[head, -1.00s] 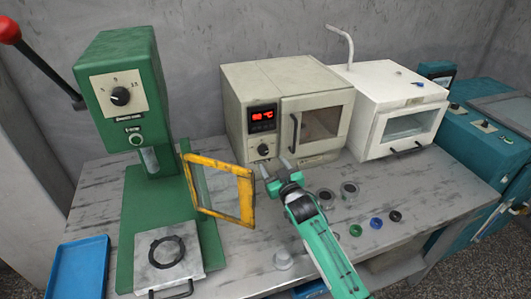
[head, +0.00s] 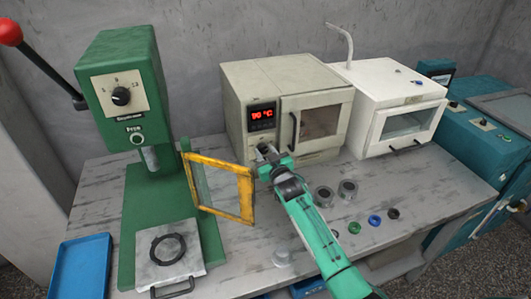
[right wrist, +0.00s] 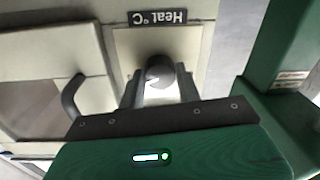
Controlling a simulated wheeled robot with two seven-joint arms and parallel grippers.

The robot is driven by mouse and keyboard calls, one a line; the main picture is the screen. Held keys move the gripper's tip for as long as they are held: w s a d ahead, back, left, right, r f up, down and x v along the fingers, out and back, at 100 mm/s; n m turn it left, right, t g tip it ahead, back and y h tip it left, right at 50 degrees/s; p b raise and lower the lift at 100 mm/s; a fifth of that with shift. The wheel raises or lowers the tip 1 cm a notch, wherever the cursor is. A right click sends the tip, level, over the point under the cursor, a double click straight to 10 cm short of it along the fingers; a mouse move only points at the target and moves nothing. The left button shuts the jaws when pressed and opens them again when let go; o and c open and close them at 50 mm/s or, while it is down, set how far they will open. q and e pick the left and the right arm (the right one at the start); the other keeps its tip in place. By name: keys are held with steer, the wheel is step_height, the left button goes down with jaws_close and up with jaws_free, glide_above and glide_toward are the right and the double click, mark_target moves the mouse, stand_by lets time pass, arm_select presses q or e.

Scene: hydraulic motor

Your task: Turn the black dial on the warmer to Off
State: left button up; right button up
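The warmer (head: 317,113) is the beige box at the back with a red lit temperature display (head: 262,115) on its left panel. Its black dial (right wrist: 158,74) shows in the right wrist view under a "Heat °C" label, with a light pointer mark. In the head view the dial is hidden behind my right gripper. My right gripper (head: 266,150) is at the warmer's control panel. In the right wrist view its fingers (right wrist: 159,92) stand on either side of the dial, apart, with what looks like small gaps. My left gripper is not in view.
A green press (head: 125,100) with a yellow-framed guard (head: 247,197) stands close left of my right arm. The warmer's door handle (head: 293,131) is just right of the gripper. A white oven (head: 400,105) stands to the right. Several small rings and cups lie on the table (head: 440,190).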

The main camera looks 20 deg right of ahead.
steer(key=c, duration=0.4)
